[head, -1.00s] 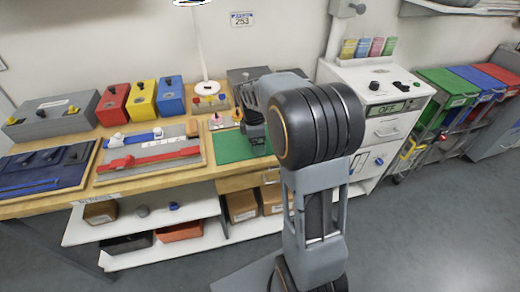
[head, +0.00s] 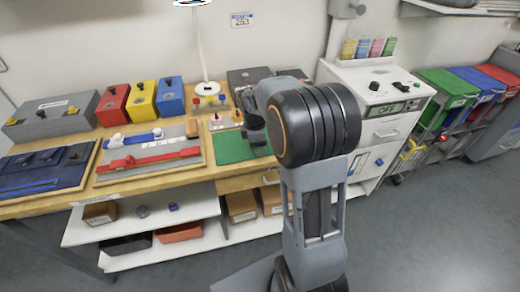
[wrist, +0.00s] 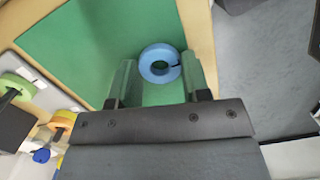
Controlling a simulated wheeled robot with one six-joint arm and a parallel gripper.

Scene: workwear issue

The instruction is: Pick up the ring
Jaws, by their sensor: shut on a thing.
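A blue ring (wrist: 160,63) with a dark slot on its right side sits between the two green-faced fingertips of my gripper (wrist: 160,78) in the wrist view. My gripper is shut on it, one finger on each side. Behind it lies a green mat (wrist: 75,40), also in the head view (head: 232,148). In the head view my gripper (head: 257,138) is over the right part of the mat, partly hidden by my arm. The ring cannot be made out there.
A yellow-green ring (wrist: 14,86) and an orange ring (wrist: 62,120) lie left of the mat in the wrist view. Red, yellow and blue boxes (head: 143,98) stand at the back of the bench. A white cabinet (head: 375,90) stands to the right.

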